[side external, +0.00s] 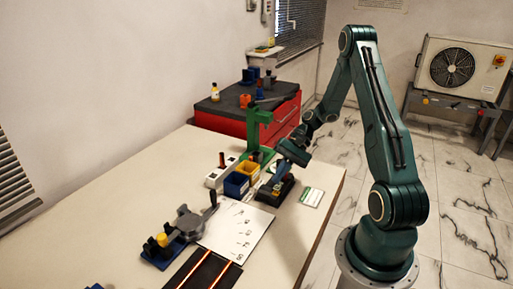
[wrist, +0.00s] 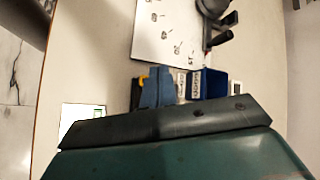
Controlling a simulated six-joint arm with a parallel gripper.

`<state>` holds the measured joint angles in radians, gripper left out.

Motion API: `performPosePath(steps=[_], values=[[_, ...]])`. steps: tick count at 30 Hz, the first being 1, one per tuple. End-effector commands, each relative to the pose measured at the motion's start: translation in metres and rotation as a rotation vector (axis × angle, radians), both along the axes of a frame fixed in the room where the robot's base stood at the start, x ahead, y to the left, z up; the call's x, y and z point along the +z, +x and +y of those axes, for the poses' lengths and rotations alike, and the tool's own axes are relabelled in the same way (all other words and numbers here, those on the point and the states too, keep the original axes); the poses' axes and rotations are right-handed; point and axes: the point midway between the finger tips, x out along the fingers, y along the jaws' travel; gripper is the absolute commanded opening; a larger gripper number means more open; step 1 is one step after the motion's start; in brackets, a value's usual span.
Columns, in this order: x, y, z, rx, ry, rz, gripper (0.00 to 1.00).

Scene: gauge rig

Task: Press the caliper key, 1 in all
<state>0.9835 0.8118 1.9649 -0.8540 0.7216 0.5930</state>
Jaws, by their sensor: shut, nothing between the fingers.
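The arm reaches down over the table to a small black unit (side external: 267,198) with a yellow part on top, beside the bins. My gripper (side external: 277,187) is shut and empty, low over this unit. I cannot tell whether its tips touch it. In the wrist view the blue-grey shapes at the lower middle look like my gripper's fingers (wrist: 158,88), with a dark edge and a bit of yellow beside them. No caliper key can be made out clearly; it may be hidden by the fingers and wrist.
A blue bin (side external: 236,185) and a yellow bin (side external: 249,171) stand left of the black unit, with a green stand (side external: 256,130) behind. A white card (side external: 312,197) lies to the right. A marked white sheet (side external: 238,230) and a grey round gauge (side external: 188,222) are in front.

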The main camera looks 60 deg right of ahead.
Motion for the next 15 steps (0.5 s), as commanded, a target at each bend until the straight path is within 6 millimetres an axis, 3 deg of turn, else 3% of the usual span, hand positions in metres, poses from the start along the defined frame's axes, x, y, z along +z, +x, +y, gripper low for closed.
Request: performPosePath(steps=[6, 15], values=[[-0.017, 0.0, 0.0, 0.0, 0.001, 0.002, 0.0], [-0.024, 0.0, 0.0, 0.0, -0.001, -0.001, 0.0]])
